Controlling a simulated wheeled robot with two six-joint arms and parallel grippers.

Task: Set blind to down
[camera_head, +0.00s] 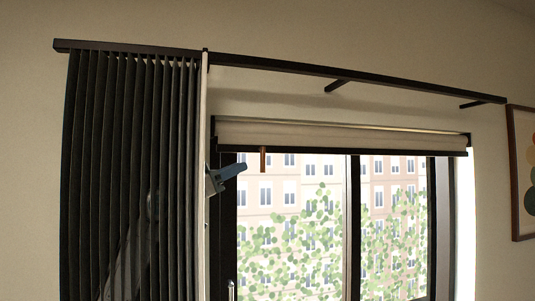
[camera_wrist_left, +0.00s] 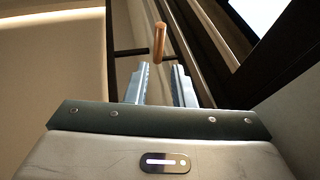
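The beige roller blind (camera_head: 340,138) is rolled up at the top of the window, with a dark bar along its lower edge. A small wooden pull (camera_head: 263,160) hangs from the left part of that bar. My left gripper (camera_head: 241,168) is just left of the pull and slightly below its middle, apart from it. In the left wrist view the gripper (camera_wrist_left: 161,68) has two separated blue-grey fingers with nothing between them. The pull (camera_wrist_left: 159,42) shows beyond the fingertips, roughly in line with the gap. My right gripper is not in view.
A dark pleated curtain (camera_head: 130,170) hangs to the left, partly around my left arm. A dark curtain rail (camera_head: 400,80) with brackets runs above the window. A framed picture (camera_head: 514,170) hangs at the right. The space before the window glass looks clear.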

